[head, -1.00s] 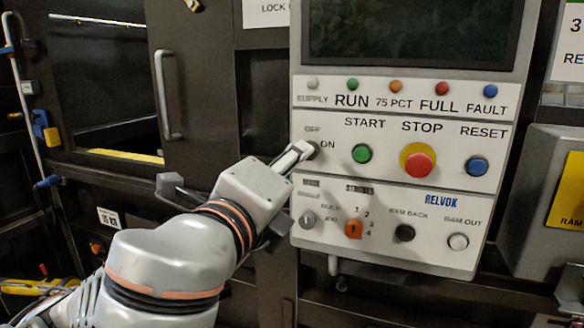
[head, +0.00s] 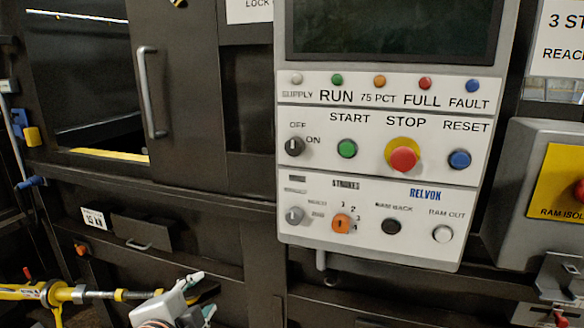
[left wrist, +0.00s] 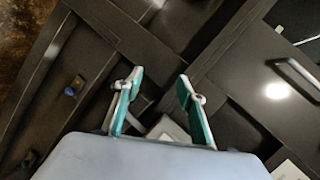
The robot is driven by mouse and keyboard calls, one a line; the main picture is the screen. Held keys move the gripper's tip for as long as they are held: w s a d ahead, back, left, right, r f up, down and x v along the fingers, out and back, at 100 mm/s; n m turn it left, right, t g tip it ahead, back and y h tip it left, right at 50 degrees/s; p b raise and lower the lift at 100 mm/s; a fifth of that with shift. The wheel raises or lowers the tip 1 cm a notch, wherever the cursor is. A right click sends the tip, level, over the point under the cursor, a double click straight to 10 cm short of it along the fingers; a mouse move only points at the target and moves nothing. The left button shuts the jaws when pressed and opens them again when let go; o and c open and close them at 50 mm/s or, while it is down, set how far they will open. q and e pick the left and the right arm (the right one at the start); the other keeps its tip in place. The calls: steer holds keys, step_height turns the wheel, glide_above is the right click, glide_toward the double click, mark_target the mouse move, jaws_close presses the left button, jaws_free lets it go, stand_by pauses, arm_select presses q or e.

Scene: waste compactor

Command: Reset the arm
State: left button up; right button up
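My left gripper (head: 203,294) is low in the head view, below and to the left of the control panel (head: 460,185), apart from it. In the left wrist view its two teal-padded fingers (left wrist: 160,78) stand spread with nothing between them. The panel's black OFF/ON selector (head: 295,147) is uncovered, its white mark about upright. The green START button (head: 347,149), red STOP button (head: 403,159) and blue RESET button (head: 459,159) are clear of the gripper. My right gripper is not in view.
A dark door with a vertical handle (head: 152,92) is left of the panel. A yellow tool with a rod (head: 60,292) lies at the lower left, close to my gripper in the picture. A grey box with a yellow plate (head: 560,182) stands at the right.

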arm_select(q)
steer(key=s+a+f+n+g+y, duration=0.5)
steer(key=s+a+f+n+g, duration=0.15)
steer(key=s+a+f, duration=1.4)
steer(key=w+d+f+n+t+h, duration=0.3)
steer(key=d+f+h, duration=0.4)
steer(key=d+f, duration=0.8)
steer(key=shift+d+f+t, duration=0.3)
steer(key=shift+d+t, duration=0.55)
steer(key=shift+d, duration=0.6)
steer(key=shift+w, duration=0.15)
steer(key=shift+c, duration=0.5)
